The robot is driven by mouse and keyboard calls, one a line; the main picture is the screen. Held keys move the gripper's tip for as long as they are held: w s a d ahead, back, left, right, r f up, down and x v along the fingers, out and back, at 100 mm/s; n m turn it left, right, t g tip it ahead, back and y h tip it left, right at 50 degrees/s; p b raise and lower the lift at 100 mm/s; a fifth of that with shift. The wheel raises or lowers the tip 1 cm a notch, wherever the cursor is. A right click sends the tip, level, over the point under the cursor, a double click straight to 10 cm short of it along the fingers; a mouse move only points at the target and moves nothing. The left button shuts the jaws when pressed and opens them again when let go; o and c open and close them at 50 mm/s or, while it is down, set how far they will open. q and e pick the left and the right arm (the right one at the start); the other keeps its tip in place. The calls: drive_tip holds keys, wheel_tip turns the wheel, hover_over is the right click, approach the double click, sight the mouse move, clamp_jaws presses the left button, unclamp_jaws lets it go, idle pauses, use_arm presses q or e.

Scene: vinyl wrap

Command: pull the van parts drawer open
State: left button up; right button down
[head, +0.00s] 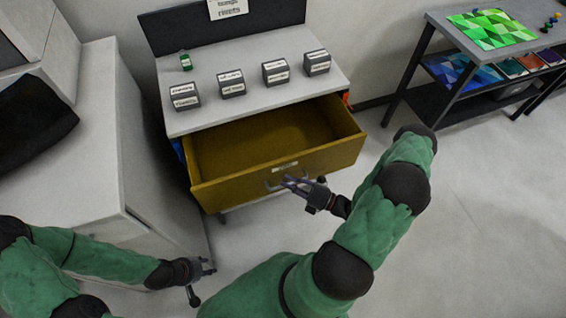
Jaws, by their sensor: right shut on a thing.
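A yellow-brown drawer (235,180) under a grey workbench is pulled well out, and its inside looks empty. Its front carries a small label (285,167) and a handle (271,184). My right gripper (291,183) is at the drawer front, shut on the handle. The fingers partly hide the handle. My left gripper (203,279) is low at the left, apart from the drawer, beside the light cabinet. Its fingers look spread, with nothing between them.
A light cabinet (90,150) stands at left with a black item (32,122) on top. A dark-framed table (460,50) stands at far right. Floor at right is clear.

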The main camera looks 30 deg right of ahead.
drive_tip(key=shift+s+a, duration=0.2)
drive_tip(key=shift+s, duration=0.7)
drive_tip(key=shift+s+a, duration=0.2)
drive_tip(key=shift+s, duration=0.65)
drive_tip(key=c, duration=1.4)
unclamp_jaws()
drive_tip(key=v, duration=1.2)
